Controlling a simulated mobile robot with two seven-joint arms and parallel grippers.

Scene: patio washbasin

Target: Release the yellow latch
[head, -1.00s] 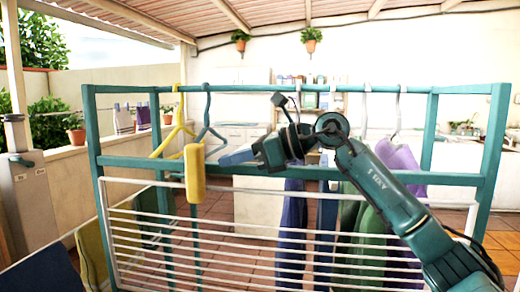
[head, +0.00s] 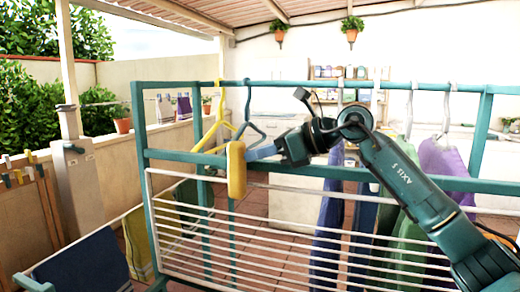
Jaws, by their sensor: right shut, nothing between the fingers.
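The yellow latch (head: 236,169) is an upright, rounded block on the teal rack's upper front rail (head: 310,169), toward the rail's left end. My right gripper (head: 252,155) comes in from the right, just above the rail. Its pale blue-grey fingers are shut with nothing between them. The fingertips are at the latch's right edge in the head view; I cannot tell whether they touch it. The rail behind the latch is hidden. My left gripper is not in view.
Yellow (head: 217,125) and teal (head: 247,128) hangers hang behind the latch. Purple (head: 447,165), green and blue clothes hang behind my right arm. White drying bars (head: 290,240) fill the rack's front below the rail. A blue cloth (head: 85,268) hangs lower left.

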